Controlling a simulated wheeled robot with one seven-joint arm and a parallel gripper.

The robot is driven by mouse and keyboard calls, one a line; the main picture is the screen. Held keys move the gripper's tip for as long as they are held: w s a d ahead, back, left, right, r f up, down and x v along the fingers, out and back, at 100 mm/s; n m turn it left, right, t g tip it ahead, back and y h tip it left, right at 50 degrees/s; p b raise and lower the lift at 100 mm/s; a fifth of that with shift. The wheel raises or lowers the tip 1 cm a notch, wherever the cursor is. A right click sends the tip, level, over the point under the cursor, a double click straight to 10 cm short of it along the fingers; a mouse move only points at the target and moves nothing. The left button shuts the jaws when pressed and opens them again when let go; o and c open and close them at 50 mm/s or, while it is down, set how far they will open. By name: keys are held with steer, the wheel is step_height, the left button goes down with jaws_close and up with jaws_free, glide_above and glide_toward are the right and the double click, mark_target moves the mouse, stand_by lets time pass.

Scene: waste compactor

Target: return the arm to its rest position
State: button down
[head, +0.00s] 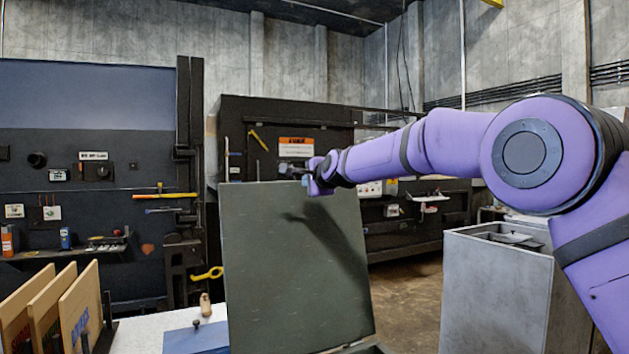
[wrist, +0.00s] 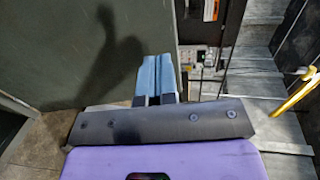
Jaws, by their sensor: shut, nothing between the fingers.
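My purple arm reaches from the right edge of the head view towards the middle. My gripper (head: 297,171) is at its far end, near the top edge of a large dark grey-green panel (head: 290,285). In the wrist view, my gripper (wrist: 156,74) has its two blue fingers side by side, closed with nothing held. The panel (wrist: 80,50) fills the left of the wrist view and carries the arm's shadow. I cannot tell whether the fingers touch the panel.
Wooden boards (head: 72,310) stand at the lower left by a pale table (head: 150,331). A grey metal bin (head: 497,295) stands below my arm at right. Dark machinery with a warning sign (head: 297,147) is behind. Brown floor (head: 412,295) shows between panel and bin.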

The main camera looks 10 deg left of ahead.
steer(key=s+d+n+g+h, duration=0.3)
steer(key=s+d+n+h, duration=0.25)
steer(key=s+d, duration=2)
steer(key=s+d+f+n+g+h, duration=0.1)
steer(key=s+d+f+n, duration=0.1)
steer(key=s+d+f, duration=0.3)
steer(key=s+d+f+n+g+h, duration=0.1)
steer(key=s+d+f, duration=0.4)
steer(key=s, duration=0.9)
steer(key=s+d+f+n+g+h, duration=0.1)
steer(key=s+d+f+n+g, duration=0.1)
steer(key=s+d+f, duration=0.3)
steer(key=s+d, duration=0.4)
steer(key=s, duration=0.1)
steer(key=shift+n+g, duration=0.35)
steer(key=shift+g, duration=0.05)
